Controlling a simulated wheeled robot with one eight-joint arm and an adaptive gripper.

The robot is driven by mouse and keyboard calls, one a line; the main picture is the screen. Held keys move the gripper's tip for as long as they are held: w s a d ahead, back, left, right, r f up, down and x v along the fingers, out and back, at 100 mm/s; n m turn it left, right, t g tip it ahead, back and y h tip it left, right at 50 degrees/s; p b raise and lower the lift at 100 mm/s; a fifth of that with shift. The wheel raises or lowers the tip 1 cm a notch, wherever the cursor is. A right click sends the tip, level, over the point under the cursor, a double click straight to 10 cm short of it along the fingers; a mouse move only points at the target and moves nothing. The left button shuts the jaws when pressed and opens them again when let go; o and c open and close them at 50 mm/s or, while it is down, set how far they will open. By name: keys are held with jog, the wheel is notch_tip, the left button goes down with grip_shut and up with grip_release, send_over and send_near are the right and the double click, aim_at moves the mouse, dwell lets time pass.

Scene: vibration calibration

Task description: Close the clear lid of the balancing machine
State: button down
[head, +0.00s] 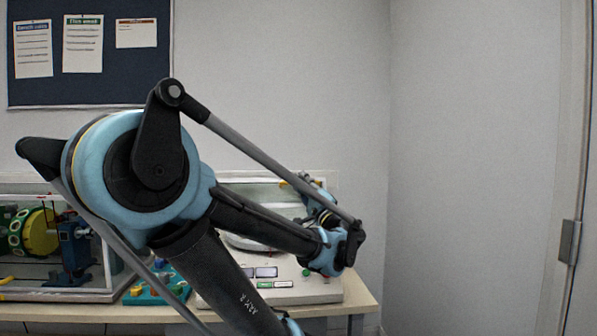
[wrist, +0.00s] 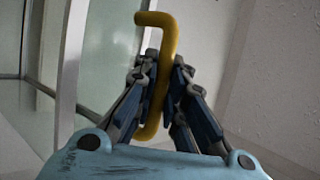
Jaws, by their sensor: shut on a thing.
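The balancing machine (head: 318,290) is a pale unit with a sloped front panel on the bench, partly hidden behind my arm. Its clear lid (head: 250,180) seems to stand raised at the back of the machine; its edges are faint. In the wrist view, a clear panel with a pale frame (wrist: 70,75), likely the lid, fills the left side. A bent yellow handle (wrist: 165,50) sits between the fingers of my gripper (wrist: 160,85), which is shut on it. In the head view, my arm hides most of the gripper.
A clear-walled case (head: 60,290) with a yellow-green wheel and blue stands is on the bench at left. A teal tray with small knobs (head: 150,295) lies between it and the machine. The wall is close behind; open floor lies right of the bench (head: 362,300).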

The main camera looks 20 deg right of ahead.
jog(key=s+a+f, duration=0.1)
jog(key=s+f, duration=0.4)
jog(key=f, duration=0.6)
jog(key=shift+f, duration=0.2)
dwell(0.4)
dwell(0.5)
jog(key=c, duration=1.9)
grip_release()
jog(key=shift+r, duration=0.25)
jog(key=shift+w+a+r, duration=0.1)
jog(key=shift+w+r, duration=0.05)
jog(key=shift+r, duration=3.7)
jog(key=shift+o, duration=0.7)
jog(key=shift+r, duration=0.85)
